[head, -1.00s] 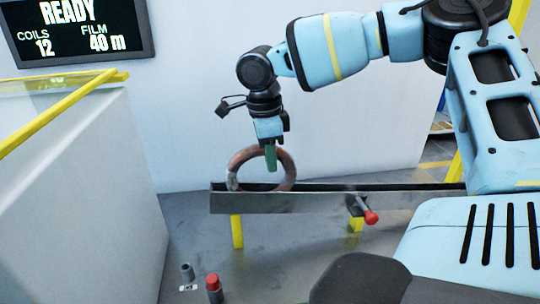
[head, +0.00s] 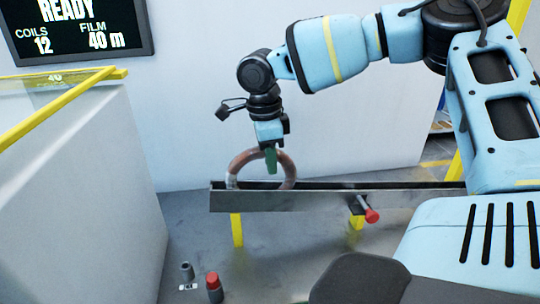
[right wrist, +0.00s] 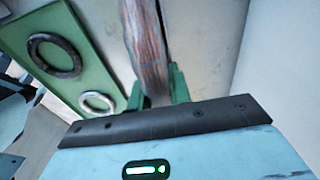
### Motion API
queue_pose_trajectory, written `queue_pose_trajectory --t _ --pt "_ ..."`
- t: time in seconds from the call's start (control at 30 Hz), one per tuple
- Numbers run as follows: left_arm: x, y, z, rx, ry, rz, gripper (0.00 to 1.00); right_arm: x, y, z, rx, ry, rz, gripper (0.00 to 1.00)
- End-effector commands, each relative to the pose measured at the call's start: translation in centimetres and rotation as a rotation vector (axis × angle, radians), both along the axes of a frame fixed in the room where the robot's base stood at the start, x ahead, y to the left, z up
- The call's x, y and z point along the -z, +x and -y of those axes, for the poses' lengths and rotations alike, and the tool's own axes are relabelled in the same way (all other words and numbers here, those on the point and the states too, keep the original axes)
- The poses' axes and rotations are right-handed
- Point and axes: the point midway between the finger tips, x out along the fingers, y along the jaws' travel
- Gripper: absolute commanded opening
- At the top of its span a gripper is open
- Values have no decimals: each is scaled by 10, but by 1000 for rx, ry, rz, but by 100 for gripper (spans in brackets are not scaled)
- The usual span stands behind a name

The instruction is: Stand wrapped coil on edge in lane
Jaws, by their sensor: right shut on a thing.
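The wrapped coil (head: 236,168) is a reddish-brown ring with paler, shiny patches. It stands upright in the left end of the metal lane (head: 290,202), its lower edge hidden behind the lane's front wall. My right gripper (head: 271,165) comes down from above, shut on the top of the coil. In the right wrist view the coil (right wrist: 148,45) passes between the two green fingers (right wrist: 162,85). My left gripper is not in view.
A red-ended rod (head: 371,215) sticks out from the lane's front. Yellow legs (head: 237,230) hold the lane. A grey cabinet (head: 80,200) stands at left. A red-topped post (head: 213,287) stands in front. A green board (right wrist: 50,50) carries rings.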

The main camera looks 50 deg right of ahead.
Motion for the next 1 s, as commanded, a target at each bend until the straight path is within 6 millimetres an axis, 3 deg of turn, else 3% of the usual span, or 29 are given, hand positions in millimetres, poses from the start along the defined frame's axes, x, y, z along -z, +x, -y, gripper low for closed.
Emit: queue_pose_trajectory --t 0.03,0.07,0.27,0.6,1.0 --pt "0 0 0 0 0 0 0 0 0 0 0 0 3 0" --pt "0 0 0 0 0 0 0 0 0 0 0 0 3 21" --pt "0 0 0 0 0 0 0 0 0 0 0 0 1 45" --pt "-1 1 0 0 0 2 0 -1 0 0 0 0 0 45" --pt "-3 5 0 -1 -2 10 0 -61 4 -4 1 -3 3 45"
